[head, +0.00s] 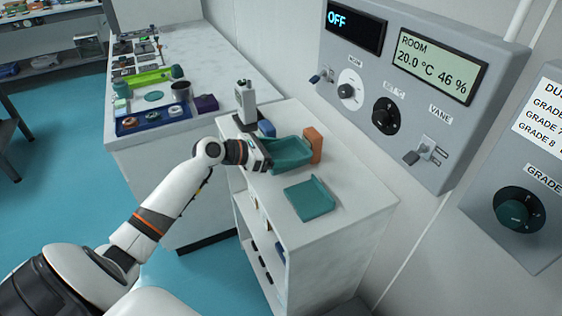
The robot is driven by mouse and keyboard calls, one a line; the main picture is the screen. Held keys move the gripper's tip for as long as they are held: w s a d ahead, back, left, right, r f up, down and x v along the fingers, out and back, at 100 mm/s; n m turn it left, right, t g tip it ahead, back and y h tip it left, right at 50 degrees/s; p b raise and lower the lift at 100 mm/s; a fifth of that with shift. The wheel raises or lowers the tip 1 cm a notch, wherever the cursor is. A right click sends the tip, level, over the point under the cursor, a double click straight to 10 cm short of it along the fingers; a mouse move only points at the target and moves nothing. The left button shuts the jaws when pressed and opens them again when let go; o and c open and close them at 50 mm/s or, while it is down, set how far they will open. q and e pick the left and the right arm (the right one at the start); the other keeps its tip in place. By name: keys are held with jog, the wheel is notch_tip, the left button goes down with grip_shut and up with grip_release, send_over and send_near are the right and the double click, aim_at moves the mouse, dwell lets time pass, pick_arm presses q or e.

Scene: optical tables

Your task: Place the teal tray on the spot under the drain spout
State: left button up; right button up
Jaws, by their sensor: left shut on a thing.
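A teal tray (290,153) with raised sides is at the back of the white cabinet top, against an orange block (314,143). My left gripper (266,154) is shut on its left edge. I cannot tell whether the tray rests on the top or is held just above it. A second, flatter teal piece (310,199) with a raised right edge lies nearer on the same top. I cannot make out a drain spout or a marked spot for certain. My right gripper is not in view.
The white cabinet top (350,207) is bare at the right and front. A small grey device (245,102) and a blue item (267,128) stand behind the gripper. A wall control panel (400,90) overhangs the right. The left bench (200,66) holds several small items.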

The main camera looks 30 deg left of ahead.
pick_arm(q)
notch_tip(320, 180, down, 4)
jog(key=shift+r, duration=0.25)
jog(key=shift+f, duration=0.15)
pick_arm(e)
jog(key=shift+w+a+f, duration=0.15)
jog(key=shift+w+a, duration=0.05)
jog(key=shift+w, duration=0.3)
pick_arm(q)
jog(key=shift+f, duration=0.15)
jog(key=o, duration=0.9)
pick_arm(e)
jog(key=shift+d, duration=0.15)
